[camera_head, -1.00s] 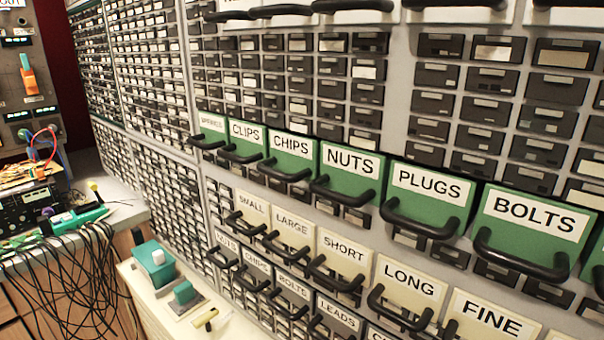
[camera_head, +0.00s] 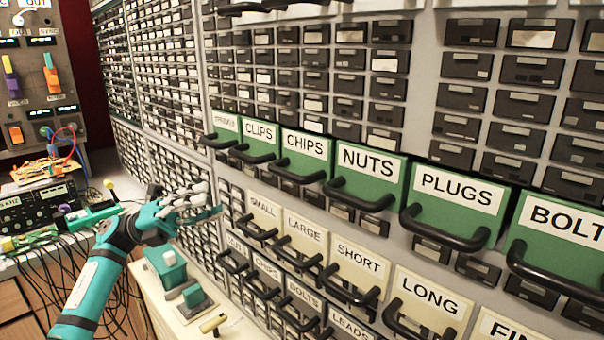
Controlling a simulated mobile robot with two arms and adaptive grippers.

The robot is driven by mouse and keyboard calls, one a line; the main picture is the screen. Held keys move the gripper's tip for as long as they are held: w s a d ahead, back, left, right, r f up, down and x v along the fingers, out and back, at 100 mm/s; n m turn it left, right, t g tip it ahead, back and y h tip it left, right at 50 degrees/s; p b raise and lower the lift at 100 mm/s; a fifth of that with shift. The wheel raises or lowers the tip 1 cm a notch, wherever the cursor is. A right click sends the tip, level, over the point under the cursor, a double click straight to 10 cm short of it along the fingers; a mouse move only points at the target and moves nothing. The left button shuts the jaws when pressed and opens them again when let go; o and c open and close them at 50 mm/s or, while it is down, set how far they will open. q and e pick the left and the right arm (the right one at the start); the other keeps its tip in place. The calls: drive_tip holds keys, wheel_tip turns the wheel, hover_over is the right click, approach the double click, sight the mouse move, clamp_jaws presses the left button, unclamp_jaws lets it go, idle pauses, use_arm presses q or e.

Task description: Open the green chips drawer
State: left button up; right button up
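The green chips drawer (camera_head: 306,147) is in the row of green drawers on the cabinet wall, between the green clips drawer (camera_head: 259,134) and the green nuts drawer (camera_head: 368,170). Its front looks flush with its neighbours, with a black bar handle (camera_head: 296,171) along its lower edge. My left gripper (camera_head: 205,205) is at the end of a teal arm, left of and lower than the chips drawer, apart from its handle. Its pale fingers overlap in view, so I cannot tell whether it is open. My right gripper is not in view.
Cream drawers (camera_head: 357,262) with handles sit below the green row; one lower drawer also reads chips (camera_head: 268,268). A white cabinet top (camera_head: 185,318) with teal devices stands below my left gripper. A bench with electronics and cables (camera_head: 40,210) is at the left.

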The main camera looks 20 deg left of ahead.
sight(282, 170)
use_arm(q)
drive_tip(key=p+x, duration=0.7)
drive_tip(key=x, duration=0.8)
drive_tip(key=shift+w+d+r, duration=0.15)
drive_tip(key=shift+d+r, duration=0.1)
drive_tip(key=shift+r, duration=0.05)
drive_tip(key=shift+w+d+p, duration=0.15)
drive_tip(key=shift+d+p, duration=0.2)
drive_tip(key=shift+d, duration=0.05)
clamp_jaws()
